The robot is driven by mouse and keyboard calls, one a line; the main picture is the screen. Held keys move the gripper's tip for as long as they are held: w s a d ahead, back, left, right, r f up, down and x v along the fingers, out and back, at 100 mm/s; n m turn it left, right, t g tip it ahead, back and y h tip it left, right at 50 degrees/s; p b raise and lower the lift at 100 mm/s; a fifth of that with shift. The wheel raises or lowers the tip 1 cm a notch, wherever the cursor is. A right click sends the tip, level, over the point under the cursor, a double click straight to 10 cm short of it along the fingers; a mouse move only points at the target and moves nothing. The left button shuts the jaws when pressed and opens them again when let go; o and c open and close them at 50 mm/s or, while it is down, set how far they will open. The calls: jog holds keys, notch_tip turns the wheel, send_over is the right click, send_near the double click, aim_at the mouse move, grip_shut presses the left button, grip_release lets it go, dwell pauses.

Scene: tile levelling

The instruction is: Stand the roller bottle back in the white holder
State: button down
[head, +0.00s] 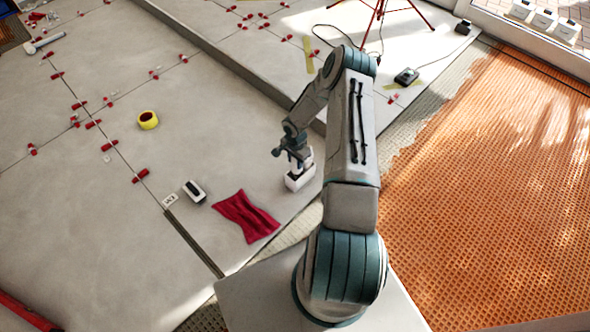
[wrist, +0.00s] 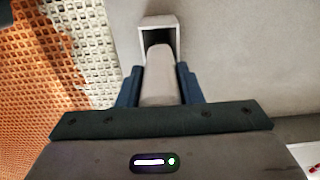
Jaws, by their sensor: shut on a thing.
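The pale grey roller bottle (wrist: 159,75) is between the two dark blue fingers of my gripper (wrist: 160,88) in the wrist view, and my gripper is shut on it. The white holder (wrist: 143,36) is an open box with a dark inside, just beyond the fingers. The bottle's far end overlaps the holder's opening; I cannot tell how deep it sits inside. In the head view my gripper (head: 293,160) is directly above the white holder (head: 298,182), which stands on the grey tiles beside the raised step. The bottle is mostly hidden there by the gripper.
A red cloth (head: 245,216) and a small white and black box (head: 194,192) lie left of the holder. A yellow tape roll (head: 148,120) lies farther left. Orange matting (head: 490,190) covers the right side. The raised tile step (head: 225,65) runs behind my gripper.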

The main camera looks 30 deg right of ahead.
aim_at(295, 168)
notch_tip(295, 168, down, 5)
jog(key=shift+r+b, duration=0.1)
jog(key=shift+b, duration=0.85)
jog(key=c, duration=1)
grip_release()
